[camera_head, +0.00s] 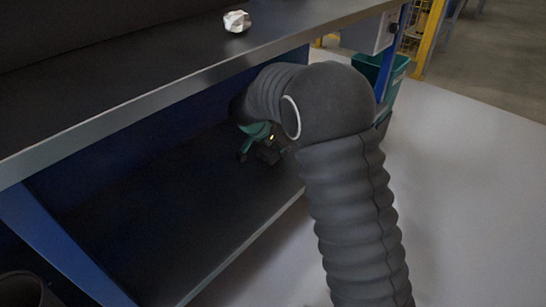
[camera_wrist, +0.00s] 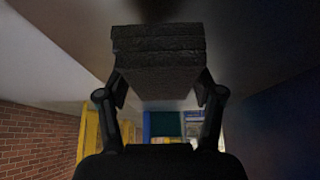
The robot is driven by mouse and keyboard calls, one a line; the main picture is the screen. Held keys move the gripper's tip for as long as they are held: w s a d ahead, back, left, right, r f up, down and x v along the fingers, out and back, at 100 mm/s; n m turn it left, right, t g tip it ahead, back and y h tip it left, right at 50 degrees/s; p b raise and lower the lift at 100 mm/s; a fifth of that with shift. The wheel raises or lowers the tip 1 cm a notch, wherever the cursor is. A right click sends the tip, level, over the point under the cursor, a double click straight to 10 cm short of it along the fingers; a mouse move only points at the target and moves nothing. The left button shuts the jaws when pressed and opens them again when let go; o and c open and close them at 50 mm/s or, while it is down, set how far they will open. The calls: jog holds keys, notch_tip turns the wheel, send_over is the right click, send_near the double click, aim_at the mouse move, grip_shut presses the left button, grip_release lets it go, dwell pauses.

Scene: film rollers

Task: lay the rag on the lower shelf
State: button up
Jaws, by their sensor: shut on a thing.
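My gripper (camera_wrist: 160,92) is shut on a dark grey, layered, block-like bundle, which looks like the folded rag (camera_wrist: 158,50). One finger is on each side of it in the wrist view. In the head view my arm bends in under the upper shelf, over the right part of the dark lower shelf (camera_head: 190,225). The arm hides most of the gripper there, and the rag cannot be made out. I cannot tell whether the rag touches the shelf.
The upper shelf (camera_head: 110,75) overhangs the lower one, and a crumpled whitish thing (camera_head: 237,21) lies on it. A blue slanting support (camera_head: 55,240) stands at the left. A green bin (camera_head: 398,75) stands beyond my arm. The lower shelf's left and middle look clear.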

jog(key=shift+f, duration=1.9)
jog(key=shift+f+b, duration=0.2)
jog(key=shift+b, duration=0.2)
jog(key=o, duration=1.1)
jog(key=shift+r, duration=0.1)
